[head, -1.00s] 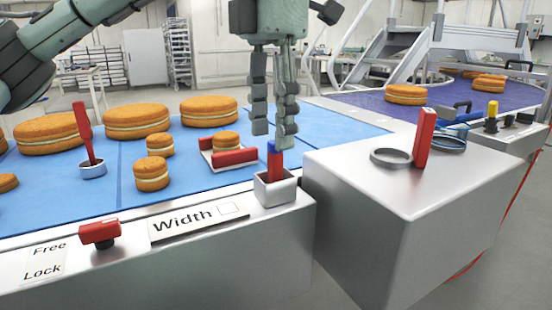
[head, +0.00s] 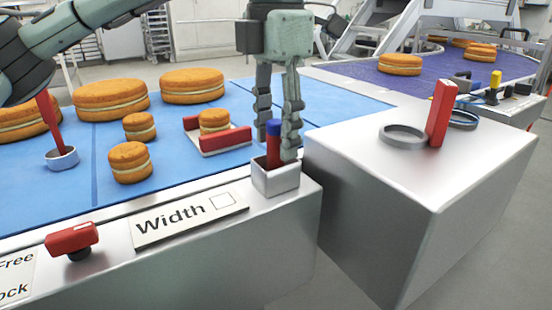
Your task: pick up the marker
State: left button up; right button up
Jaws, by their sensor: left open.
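The marker (head: 273,151), red with a blue top, stands upright in a small square metal holder (head: 276,181) beside the Width label. My left gripper (head: 277,136) points down at it, open. One finger is behind and left of the marker's top; the other is just to its right, with its tip near the holder's rim. I cannot tell whether either finger touches the marker. The marker's lower end is hidden in the holder. My right gripper is out of view.
A red-sided guide with a small cake (head: 214,121) sits left of the holder on the blue belt (head: 180,165). Larger cakes (head: 192,86) stand behind. A red knob (head: 72,238) is at front left. A metal box (head: 420,175) with rings and a red block (head: 440,113) stands right.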

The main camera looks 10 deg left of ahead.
pick_arm(q)
jog(key=shift+a+f, duration=0.1)
jog(key=shift+f, duration=0.5)
grip_shut()
jog(key=shift+r, duration=0.15)
